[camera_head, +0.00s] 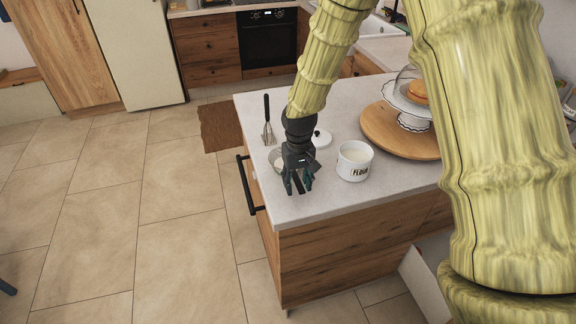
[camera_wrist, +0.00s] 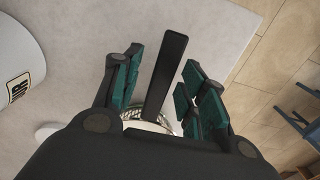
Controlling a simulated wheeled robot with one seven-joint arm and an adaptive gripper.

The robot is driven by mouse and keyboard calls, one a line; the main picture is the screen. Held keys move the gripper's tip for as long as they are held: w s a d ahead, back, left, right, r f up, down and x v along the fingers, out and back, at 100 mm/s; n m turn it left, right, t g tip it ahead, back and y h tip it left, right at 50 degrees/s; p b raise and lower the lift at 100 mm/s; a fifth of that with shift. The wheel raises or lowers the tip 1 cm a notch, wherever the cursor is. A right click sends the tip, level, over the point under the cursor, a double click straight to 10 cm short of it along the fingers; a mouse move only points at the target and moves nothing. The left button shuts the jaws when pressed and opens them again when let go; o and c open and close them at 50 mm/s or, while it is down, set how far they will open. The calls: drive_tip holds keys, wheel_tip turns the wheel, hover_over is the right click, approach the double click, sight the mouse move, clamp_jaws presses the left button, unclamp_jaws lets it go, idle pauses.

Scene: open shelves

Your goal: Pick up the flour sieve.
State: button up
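The flour sieve shows in the wrist view as a flat black handle (camera_wrist: 168,75) with a round rim and pale inside behind it, partly hidden by my gripper. In the head view, part of its round bowl (camera_head: 277,158) shows on the counter just left of my gripper. My gripper (camera_head: 298,189) points down over the counter near its front left corner. In the wrist view, my gripper (camera_wrist: 162,64) is open, with the black handle between its two fingers and a gap visible on each side. The handle's height relative to the fingertips is hard to tell.
A white flour canister (camera_head: 354,161) stands right of my gripper, with a white lid (camera_head: 321,139) behind. A black-handled utensil (camera_head: 268,125) is behind left. A round wooden board (camera_head: 385,135) bears a cake stand (camera_head: 412,120). The counter (camera_head: 320,204) is clear in front.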

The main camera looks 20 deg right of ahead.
clamp_jaws()
drive_tip(key=shift+r, duration=0.1)
